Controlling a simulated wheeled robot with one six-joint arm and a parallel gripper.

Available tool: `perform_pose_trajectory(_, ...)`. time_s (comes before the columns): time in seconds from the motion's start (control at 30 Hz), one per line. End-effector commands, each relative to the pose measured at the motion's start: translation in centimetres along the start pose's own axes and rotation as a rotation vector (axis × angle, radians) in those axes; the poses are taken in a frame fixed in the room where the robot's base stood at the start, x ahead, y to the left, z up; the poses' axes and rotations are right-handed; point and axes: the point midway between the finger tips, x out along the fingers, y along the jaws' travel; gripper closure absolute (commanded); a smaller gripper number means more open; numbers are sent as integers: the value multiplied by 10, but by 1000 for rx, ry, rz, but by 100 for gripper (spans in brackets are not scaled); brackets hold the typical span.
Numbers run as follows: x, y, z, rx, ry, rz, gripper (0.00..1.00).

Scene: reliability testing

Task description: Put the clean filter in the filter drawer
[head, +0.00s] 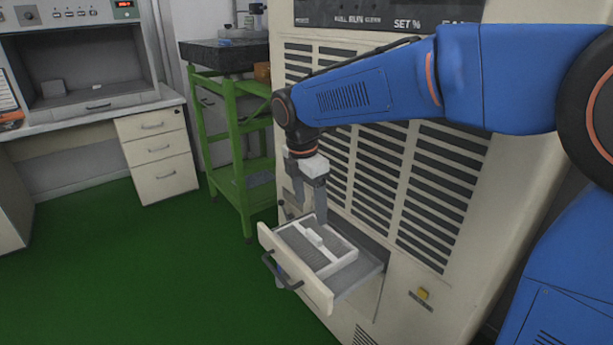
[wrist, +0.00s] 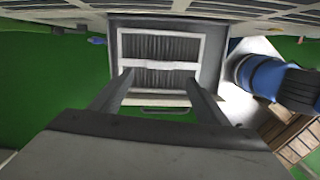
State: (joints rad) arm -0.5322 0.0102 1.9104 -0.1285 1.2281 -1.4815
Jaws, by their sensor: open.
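The filter drawer (head: 360,284) is pulled out from the front of the large beige cabinet, with a dark handle on its front. A filter (head: 306,243) with a white frame and grey pleats lies in the drawer; it also shows in the wrist view (wrist: 160,46). A white bar runs across its middle. Whether it lies fully flat I cannot tell. My gripper (head: 309,206) is open just above the filter, fingers pointing down, with nothing between them. In the wrist view, the fingers (wrist: 158,74) stand apart on either side of the filter.
The beige cabinet (head: 400,262) rises right behind the drawer. A green metal stand (head: 238,150) stands to its left. A white bench with drawers (head: 158,160) is at the far left. A wooden slatted thing (wrist: 292,132) shows at lower right in the wrist view. The green floor is clear.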

Motion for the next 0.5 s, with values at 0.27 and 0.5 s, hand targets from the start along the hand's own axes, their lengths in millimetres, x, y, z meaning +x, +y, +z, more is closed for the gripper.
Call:
perform_pose_trajectory(0.27, -54, 1, 0, -1, 0, 2, 31)
perform_pose_trajectory(0.5, -81, 0, 0, 0, 0, 0, 31)
